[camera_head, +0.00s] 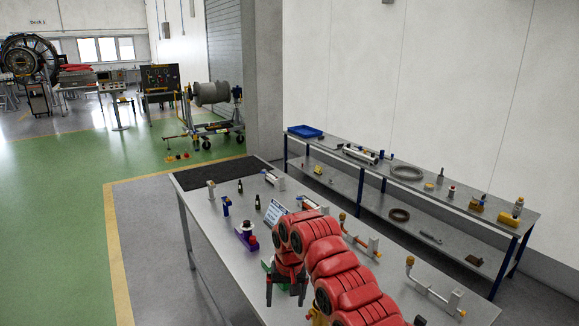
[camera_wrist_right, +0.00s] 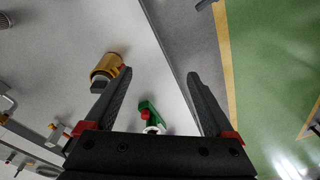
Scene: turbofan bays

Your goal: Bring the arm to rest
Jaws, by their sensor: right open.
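My right arm (camera_head: 330,262) is red and reaches in from the lower right over the grey workbench (camera_head: 205,225). My right gripper (camera_head: 286,297) hangs pointing down near the bench's left edge. In the right wrist view its two dark fingers (camera_wrist_right: 158,75) stand wide apart with nothing gripped. A green part (camera_wrist_right: 148,112) shows between the fingers, near the palm. A gold cylindrical part (camera_wrist_right: 106,68) lies beside the finger at left. My left gripper is not in view.
A purple-based part (camera_head: 246,238), small bottles and several fittings stand on the workbench, with a dark mat (camera_head: 215,175) at its far end. A second bench (camera_head: 465,212) with parts and a blue tray (camera_head: 304,131) runs along the wall. The green floor (camera_head: 70,230) at left is clear.

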